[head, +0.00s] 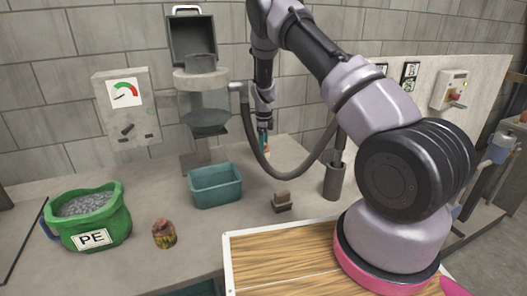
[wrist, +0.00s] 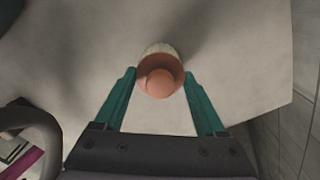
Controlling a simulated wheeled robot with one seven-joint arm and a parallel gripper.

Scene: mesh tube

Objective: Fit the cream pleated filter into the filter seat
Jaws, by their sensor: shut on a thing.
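The cream pleated filter (wrist: 159,48) shows in the wrist view as a pale body with an orange-brown end cap and round knob facing the camera. My gripper (wrist: 160,82) is shut on it, with a teal finger on each side. In the head view my gripper (head: 265,139) is above the back of the bench, right of the loader, and the filter is a small, partly hidden orange patch. The filter seat cannot be made out clearly; the grey loader's round housing (head: 201,77) stands at the back with its dark lid (head: 192,40) raised.
A grey hose (head: 246,125) loops from the loader close to my gripper. A teal bin (head: 216,187), a green PE bucket (head: 91,222), a brown and yellow cylinder (head: 164,234), a small brush-like block (head: 282,202) and a grey cup (head: 334,182) stand on the bench.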

